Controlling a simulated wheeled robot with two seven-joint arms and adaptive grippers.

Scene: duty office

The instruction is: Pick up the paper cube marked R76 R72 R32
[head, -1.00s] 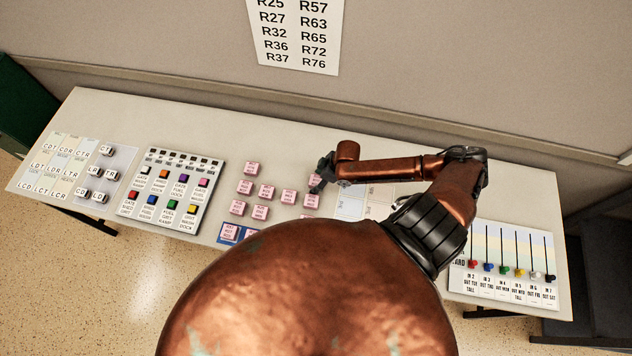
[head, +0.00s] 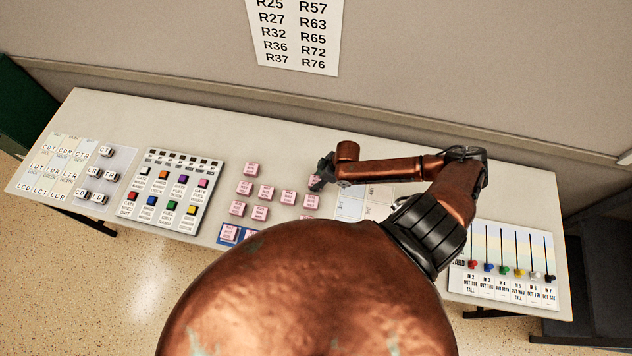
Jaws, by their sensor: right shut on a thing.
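Several pink paper cubes stand in loose rows on the middle of the long table, among them one cube (head: 288,197) just left of my right gripper and one (head: 311,201) just below it. Their printed marks are too small to read, so I cannot tell which one is marked R76 R72 R32. My right gripper (head: 317,184) is at the right end of the upper rows, shut on a pink paper cube (head: 314,180) that it partly hides. I cannot tell whether that cube is clear of the table. My left gripper is out of view.
A board with coloured blocks (head: 172,190) and white lettered cards (head: 62,165) lie to the left. A slider panel (head: 503,262) lies at the right end. A blue mat (head: 222,238) with pink cubes is partly hidden by my body. The table's back strip (head: 200,118) is clear.

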